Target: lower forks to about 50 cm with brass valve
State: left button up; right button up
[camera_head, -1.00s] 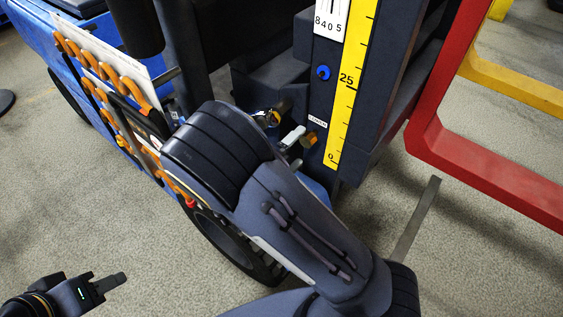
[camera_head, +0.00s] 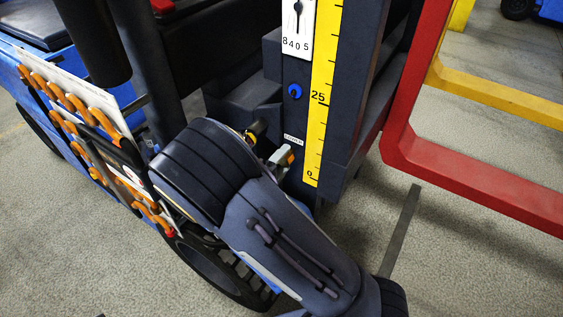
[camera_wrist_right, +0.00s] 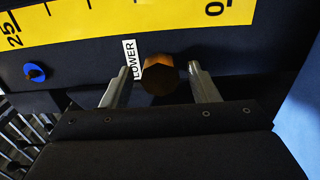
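The brass valve (camera_wrist_right: 164,76) is a hexagonal knob beside the LOWER label (camera_wrist_right: 132,60) in the right wrist view. My right gripper (camera_wrist_right: 160,84) is open, with one finger on each side of the valve and a small gap showing. In the head view the valve (camera_head: 290,158) is mostly hidden by my right gripper (camera_head: 281,156) and arm. The yellow height scale (camera_head: 323,95) stands on the dark mast, with 0 and 25 readable; its upper part is cut off. One fork (camera_head: 403,230) shows at the lower right as a grey bar. My left gripper is out of view.
A blue knob (camera_head: 295,91) sits above the valve. A red frame (camera_head: 470,180) and a yellow one (camera_head: 500,95) stand to the right. A panel with orange hooks (camera_head: 90,125) is at the left, and a wheel (camera_head: 215,272) is below. Bare floor lies at the lower left.

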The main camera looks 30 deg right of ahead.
jog(key=c, duration=0.7)
jog(key=shift+c, duration=0.2)
jog(key=n+p, duration=0.2)
jog(key=n, duration=0.1)
jog(key=n+p, duration=0.1)
jog(key=shift+r+n+p, duration=0.3)
jog(key=shift+p, duration=0.05)
jog(key=shift+f+n+p, duration=0.2)
jog(key=shift+n+p, duration=0.35)
jog(key=shift+n, duration=0.55)
jog(key=shift+f, duration=0.1)
